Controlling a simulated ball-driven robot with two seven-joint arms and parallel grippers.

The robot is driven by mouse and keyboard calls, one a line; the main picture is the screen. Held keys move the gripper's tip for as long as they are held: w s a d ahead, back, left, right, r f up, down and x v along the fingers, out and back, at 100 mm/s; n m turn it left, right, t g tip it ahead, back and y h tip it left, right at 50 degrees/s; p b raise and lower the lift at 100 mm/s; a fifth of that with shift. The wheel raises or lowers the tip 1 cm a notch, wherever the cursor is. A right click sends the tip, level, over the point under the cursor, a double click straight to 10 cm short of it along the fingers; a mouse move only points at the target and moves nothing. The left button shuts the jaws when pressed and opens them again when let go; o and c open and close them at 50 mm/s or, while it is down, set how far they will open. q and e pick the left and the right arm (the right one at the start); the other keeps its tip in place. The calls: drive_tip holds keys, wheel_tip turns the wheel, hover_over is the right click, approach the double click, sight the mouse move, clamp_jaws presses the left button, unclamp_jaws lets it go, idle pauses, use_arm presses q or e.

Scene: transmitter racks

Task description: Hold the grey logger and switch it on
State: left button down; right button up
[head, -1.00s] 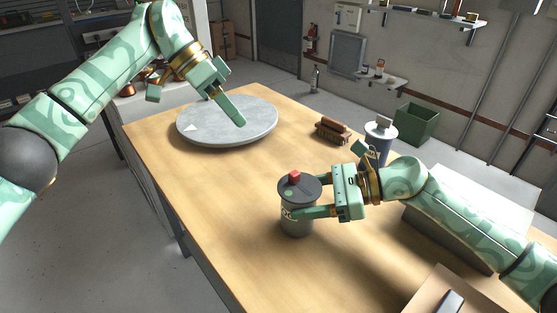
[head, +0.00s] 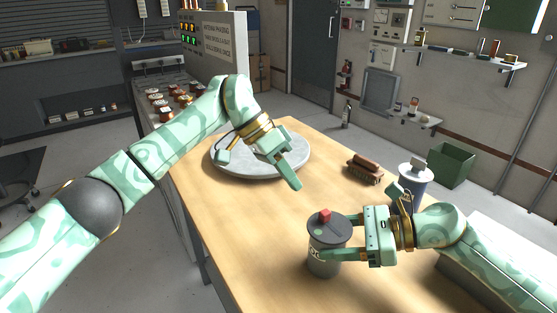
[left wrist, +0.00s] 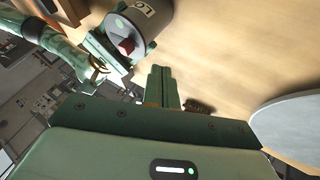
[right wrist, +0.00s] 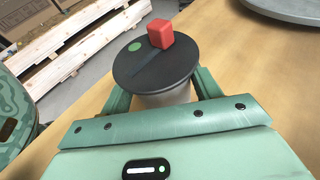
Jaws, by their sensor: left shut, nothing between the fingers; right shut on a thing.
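The grey logger (head: 323,262) is an upright cylinder with a dark round lid (head: 335,230). On the lid are a red block-shaped switch (head: 325,215) and a green spot (right wrist: 134,46). My right gripper (head: 340,246) is shut on the logger's body, one finger on each side, as the right wrist view (right wrist: 165,95) shows. My left gripper (head: 296,187) is shut and empty, pointing down, above and to the far left of the lid, apart from it. In the left wrist view its fingertips (left wrist: 161,70) are near the lid and red switch (left wrist: 126,46), not touching.
A round grey turntable (head: 240,168) lies at the table's far left. A brown bundle (head: 365,170) and a blue canister with a pale top (head: 413,188) stand beyond my right gripper. The wooden table (head: 240,230) is clear left of the logger. A green bin (head: 451,165) is on the floor.

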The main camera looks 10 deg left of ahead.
sight(325, 216)
use_arm(q)
drive_tip(key=shift+s+d+f, duration=0.35)
drive_tip(key=shift+s+d, duration=0.15)
drive_tip(key=shift+d, duration=0.25)
drive_tip(key=shift+s+d+f, duration=0.4)
drive_tip(key=shift+s+d, duration=0.15)
drive_tip(key=shift+d, duration=0.15)
drive_tip(key=shift+s+d+f, duration=0.35)
drive_tip(key=shift+s+d, duration=0.15)
drive_tip(key=shift+d, duration=0.25)
drive_tip(key=shift+s+d, duration=1.4)
